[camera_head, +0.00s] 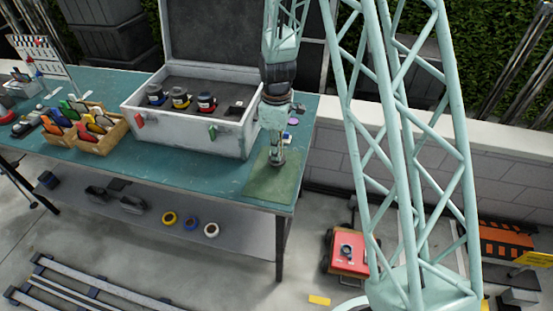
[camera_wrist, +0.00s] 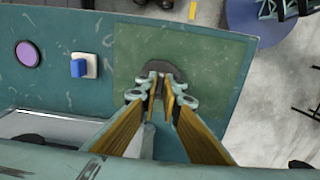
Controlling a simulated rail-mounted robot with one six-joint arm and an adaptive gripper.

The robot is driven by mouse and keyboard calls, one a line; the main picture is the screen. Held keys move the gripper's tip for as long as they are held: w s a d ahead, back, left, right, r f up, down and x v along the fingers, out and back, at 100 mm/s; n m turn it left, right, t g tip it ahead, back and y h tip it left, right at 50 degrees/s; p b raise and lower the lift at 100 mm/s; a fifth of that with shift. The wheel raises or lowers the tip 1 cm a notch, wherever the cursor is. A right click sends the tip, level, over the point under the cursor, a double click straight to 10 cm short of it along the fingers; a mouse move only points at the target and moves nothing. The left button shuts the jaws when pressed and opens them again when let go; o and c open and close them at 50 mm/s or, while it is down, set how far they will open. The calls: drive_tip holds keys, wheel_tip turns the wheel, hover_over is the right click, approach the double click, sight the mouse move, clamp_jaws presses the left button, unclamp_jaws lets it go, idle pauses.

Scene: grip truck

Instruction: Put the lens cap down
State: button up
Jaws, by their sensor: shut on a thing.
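The lens cap (camera_wrist: 160,68) is a dark round disc in the wrist view, partly covered by the fingertips. My gripper (camera_wrist: 158,84) is shut on it, over the green mat (camera_wrist: 222,62). In the head view my gripper (camera_head: 276,160) points down at the mat (camera_head: 268,190), at the right end of the teal table (camera_head: 205,178). The cap is too small to make out there. I cannot tell whether it touches the mat.
An open white case (camera_head: 180,125) holding several dark round items stands left of my gripper. A purple disc (camera_wrist: 28,53) and a blue-and-white piece (camera_wrist: 84,66) lie left of the mat in the wrist view. Wooden bins (camera_head: 95,140) stand farther left.

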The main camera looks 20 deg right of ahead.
drive_tip(key=shift+f, duration=1.5)
drive_tip(key=shift+s+f, duration=0.1)
drive_tip(key=shift+f, duration=0.05)
drive_tip(key=o, duration=0.7)
drive_tip(key=shift+c, duration=0.2)
drive_tip(key=shift+r+p, duration=0.3)
drive_tip(key=shift+r, duration=5.9)
